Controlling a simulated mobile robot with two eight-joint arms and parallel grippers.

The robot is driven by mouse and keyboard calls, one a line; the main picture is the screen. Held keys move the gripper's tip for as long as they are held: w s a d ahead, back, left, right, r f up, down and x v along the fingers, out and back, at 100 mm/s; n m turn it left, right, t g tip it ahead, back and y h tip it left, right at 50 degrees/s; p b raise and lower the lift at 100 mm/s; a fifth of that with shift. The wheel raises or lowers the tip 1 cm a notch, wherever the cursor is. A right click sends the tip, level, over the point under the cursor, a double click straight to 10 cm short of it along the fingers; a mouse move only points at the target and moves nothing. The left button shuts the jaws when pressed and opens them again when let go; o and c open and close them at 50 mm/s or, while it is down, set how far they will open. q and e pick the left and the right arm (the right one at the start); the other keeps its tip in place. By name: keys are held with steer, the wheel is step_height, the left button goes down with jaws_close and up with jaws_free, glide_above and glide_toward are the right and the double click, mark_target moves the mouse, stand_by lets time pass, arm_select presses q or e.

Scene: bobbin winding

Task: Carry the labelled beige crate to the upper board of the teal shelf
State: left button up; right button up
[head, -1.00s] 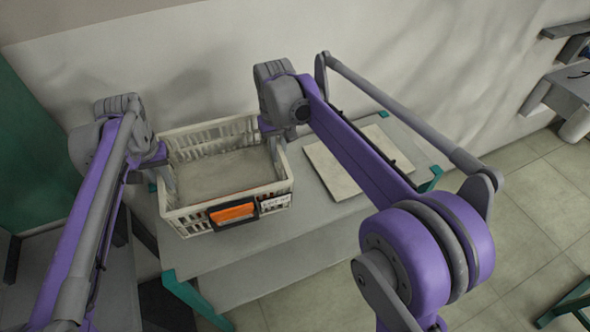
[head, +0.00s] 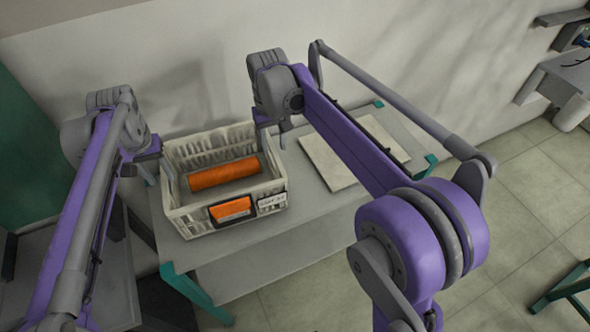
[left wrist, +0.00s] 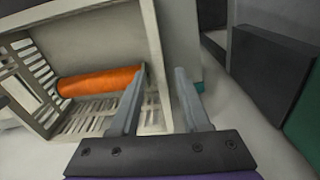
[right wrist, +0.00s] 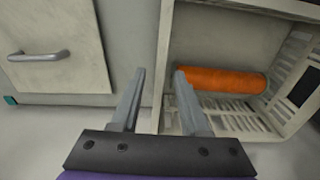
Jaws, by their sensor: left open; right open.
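The beige slatted crate (head: 184,221) appears to rest on the grey upper board (head: 236,240) of the teal-legged shelf (head: 197,293). Its front bears a white label (head: 271,203) and a dark-framed orange card (head: 230,209). A large orange roll (head: 222,173) lies inside. My left gripper (left wrist: 158,88) is open at one end of the crate, a finger on each side of the end wall. My right gripper (right wrist: 157,88) is open likewise at the opposite end wall. Neither grips the wall.
A flat pale panel (head: 325,165) lies on the board to the right of the crate; its handle (right wrist: 38,55) shows in the right wrist view. A lower board (head: 280,262) is below. A wall stands close behind. A green panel (head: 35,160) stands at the left.

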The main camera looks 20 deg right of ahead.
steer(key=shift+r, duration=0.25)
arm_select(q)
step_height(320, 180, up, 12)
steer(key=shift+s, duration=0.35)
arm_select(e)
step_height(320, 180, up, 12)
steer(key=shift+f, duration=0.2)
steer(key=shift+s, duration=0.15)
